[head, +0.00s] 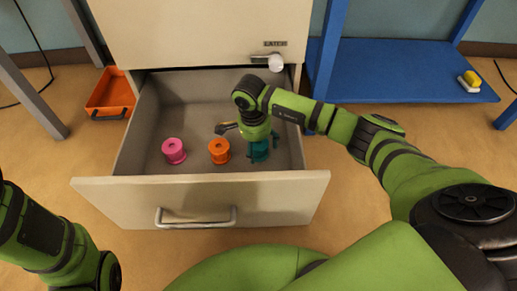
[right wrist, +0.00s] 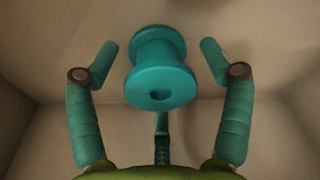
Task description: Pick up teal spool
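The teal spool (right wrist: 161,72) stands in the open drawer, seen in the right wrist view between the two fingers of my right gripper (right wrist: 159,62). The fingers are apart, with a gap visible on each side of the spool. In the head view my right gripper (head: 259,150) reaches down into the right part of the drawer and largely hides the teal spool. My left arm shows at the lower left of the head view, but its gripper is out of the frame.
The open drawer (head: 203,193) also holds a pink spool (head: 174,151) and an orange spool (head: 219,151), left of my right gripper. An orange bin (head: 110,93) sits on the floor at left. A blue shelf (head: 400,80) stands at right.

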